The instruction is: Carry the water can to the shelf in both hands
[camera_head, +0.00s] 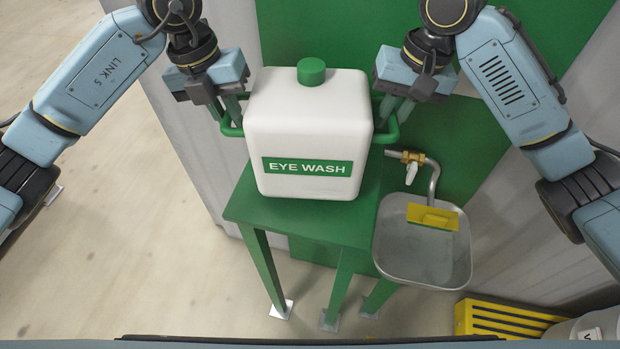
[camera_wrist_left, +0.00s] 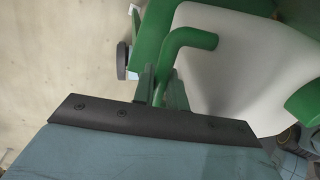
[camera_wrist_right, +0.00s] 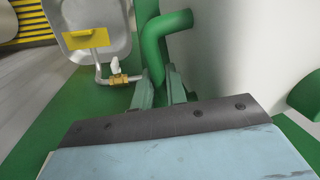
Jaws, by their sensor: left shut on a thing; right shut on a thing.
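The water can (camera_head: 310,125) is a white block-shaped container with a green cap (camera_head: 311,71) and a green "EYE WASH" label. It is upright on or just above the green shelf (camera_head: 245,205); I cannot tell if its base touches. My left gripper (camera_head: 232,122) is shut on the can's left green handle, which also shows in the left wrist view (camera_wrist_left: 190,38). My right gripper (camera_head: 388,120) is shut on the right green handle, which also shows in the right wrist view (camera_wrist_right: 165,25). The can's underside is hidden.
A metal basin (camera_head: 420,262) with a yellow plate (camera_head: 432,217) stands right of the shelf. A brass tap (camera_head: 411,158) on a bent pipe sits close to the can's right side. A yellow slatted crate (camera_head: 500,325) is at lower right. Open floor (camera_head: 110,230) lies to the left.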

